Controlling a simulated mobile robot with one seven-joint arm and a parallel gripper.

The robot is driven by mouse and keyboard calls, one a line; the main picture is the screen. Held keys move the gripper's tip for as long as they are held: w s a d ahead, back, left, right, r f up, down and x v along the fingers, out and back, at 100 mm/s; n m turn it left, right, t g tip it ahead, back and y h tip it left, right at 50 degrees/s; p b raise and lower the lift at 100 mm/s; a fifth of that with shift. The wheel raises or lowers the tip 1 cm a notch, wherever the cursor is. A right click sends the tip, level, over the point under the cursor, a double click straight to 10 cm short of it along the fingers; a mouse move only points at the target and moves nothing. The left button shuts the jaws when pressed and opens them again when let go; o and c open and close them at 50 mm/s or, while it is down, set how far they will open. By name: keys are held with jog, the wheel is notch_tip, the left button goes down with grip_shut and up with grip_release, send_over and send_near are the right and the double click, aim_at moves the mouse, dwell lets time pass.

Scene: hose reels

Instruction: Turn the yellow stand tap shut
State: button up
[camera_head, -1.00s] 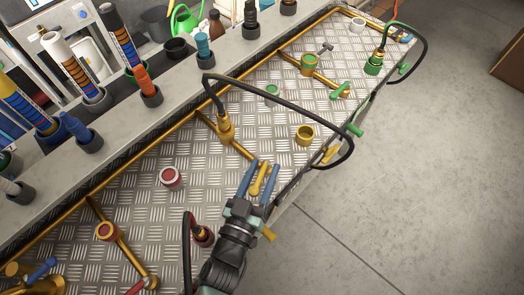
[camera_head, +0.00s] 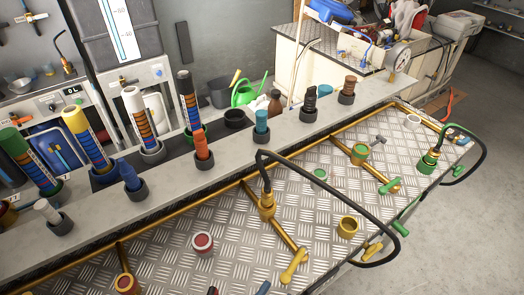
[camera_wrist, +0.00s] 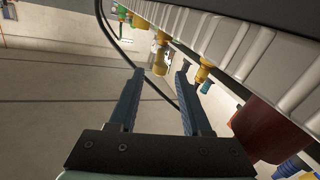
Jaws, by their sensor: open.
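The yellow tap lever (camera_head: 293,266) sits at the near end of a brass pipe on the tread-plate bench top, in the lower middle of the head view. It lies across the pipe's line. A yellow coupling (camera_head: 267,204) with a black hose stands further back on that pipe. Yellow fittings (camera_wrist: 160,57) show beyond the tips; I cannot tell which one is the tap.
The black hose (camera_head: 335,180) arches over the bench to its front edge. A yellow ring cup (camera_head: 347,227) and a green tap handle (camera_head: 389,186) stand to the right. A red-and-white cup (camera_head: 202,243) is to the left. Open floor (camera_head: 455,235) lies at right.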

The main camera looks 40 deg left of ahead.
jog(key=shift+s+d, duration=0.2)
jog(key=shift+s, duration=1.4)
